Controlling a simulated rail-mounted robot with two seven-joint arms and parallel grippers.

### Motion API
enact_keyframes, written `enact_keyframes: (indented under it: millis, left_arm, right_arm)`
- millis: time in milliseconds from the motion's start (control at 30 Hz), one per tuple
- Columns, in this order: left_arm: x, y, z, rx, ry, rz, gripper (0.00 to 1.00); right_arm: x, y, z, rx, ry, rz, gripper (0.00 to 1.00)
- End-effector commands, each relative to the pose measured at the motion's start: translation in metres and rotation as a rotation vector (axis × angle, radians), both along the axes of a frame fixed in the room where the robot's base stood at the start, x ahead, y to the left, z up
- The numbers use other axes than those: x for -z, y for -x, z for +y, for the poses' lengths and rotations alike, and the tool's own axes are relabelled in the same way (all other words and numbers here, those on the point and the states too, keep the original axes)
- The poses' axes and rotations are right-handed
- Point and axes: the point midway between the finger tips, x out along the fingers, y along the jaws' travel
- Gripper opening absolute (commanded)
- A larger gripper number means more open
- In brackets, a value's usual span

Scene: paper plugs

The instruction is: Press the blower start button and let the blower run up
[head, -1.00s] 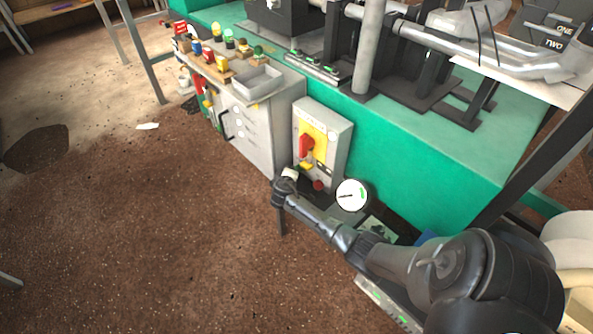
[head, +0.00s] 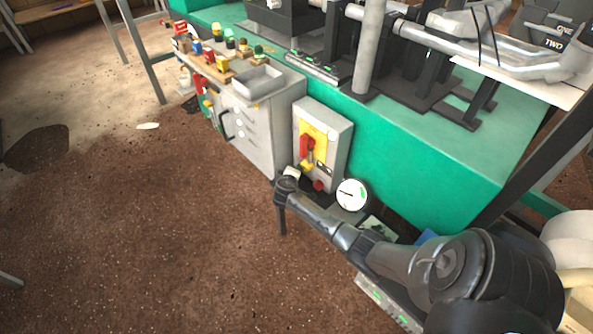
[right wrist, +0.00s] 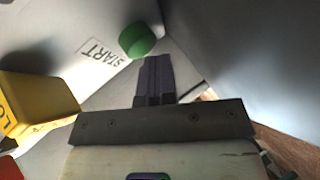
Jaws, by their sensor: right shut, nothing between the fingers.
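The green start button (right wrist: 137,40) is a round knob beside a START label (right wrist: 101,53) on a grey panel in the right wrist view. My right gripper (right wrist: 155,60) is shut and empty. Its dark fingertips are close to the button, a little below and to its right in that view; I cannot tell whether they touch. In the head view the grey control box (head: 340,135) stands against the green bench, and my right arm reaches to its lower end. The start button is hidden there. My left gripper is not in view.
A yellow block (right wrist: 35,105) sits left of the fingers in the wrist view. The box carries a red handle (head: 308,145) and a red knob (head: 318,186). A round gauge (head: 352,195) is beside it. A grey cabinet (head: 262,130) stands left. The brown floor (head: 150,230) is open.

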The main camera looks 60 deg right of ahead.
Motion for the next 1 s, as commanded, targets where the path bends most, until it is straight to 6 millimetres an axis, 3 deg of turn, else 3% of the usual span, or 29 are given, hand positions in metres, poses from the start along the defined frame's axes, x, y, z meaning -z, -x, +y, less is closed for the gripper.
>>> enact_keyframes:
  millis: [1000]
  left_arm:
    - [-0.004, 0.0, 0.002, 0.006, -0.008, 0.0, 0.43]
  right_arm:
    - [0.0, -0.007, 0.019, 0.0, 0.0, 0.0, 0.0]
